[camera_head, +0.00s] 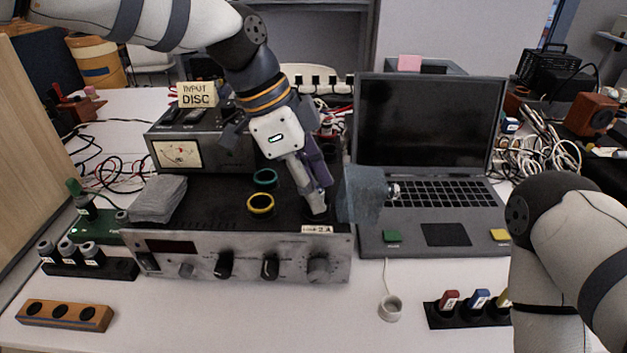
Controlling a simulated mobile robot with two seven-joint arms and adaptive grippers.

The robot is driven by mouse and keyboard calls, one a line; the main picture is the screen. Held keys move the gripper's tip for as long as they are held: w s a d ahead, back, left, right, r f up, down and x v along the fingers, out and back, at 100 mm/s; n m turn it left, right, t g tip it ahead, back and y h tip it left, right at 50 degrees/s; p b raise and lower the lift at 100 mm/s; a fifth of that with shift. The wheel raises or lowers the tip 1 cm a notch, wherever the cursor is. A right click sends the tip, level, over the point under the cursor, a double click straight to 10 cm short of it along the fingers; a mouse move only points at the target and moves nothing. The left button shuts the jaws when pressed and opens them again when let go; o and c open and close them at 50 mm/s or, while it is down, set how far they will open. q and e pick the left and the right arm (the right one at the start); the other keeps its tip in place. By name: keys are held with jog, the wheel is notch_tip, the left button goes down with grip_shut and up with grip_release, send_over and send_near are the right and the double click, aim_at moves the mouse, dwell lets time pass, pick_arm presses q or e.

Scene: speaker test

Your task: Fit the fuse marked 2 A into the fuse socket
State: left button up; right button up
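My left gripper (317,200) points down over the right part of the amplifier's black top (215,212). Its fingers are close together at a small dark round part (317,214), which they partly cover. I cannot tell whether this is the socket or a fuse, or whether the fingers grip it. Just in front, a small label (317,230) ending in "2 A" sits on the amplifier's top front edge. Several grey-topped plug-like pieces (68,248) stand in a black rack at the left; no markings on them are readable.
A green and a yellow ring (261,203) and a grey cloth (158,198) lie on the amplifier. An open laptop (432,135) stands right of it. A wooden block with holes (64,315) and a colour-capped rack (468,312) are in front.

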pick_arm(q)
jog(key=v, duration=1.2)
jog(key=shift+r, duration=0.35)
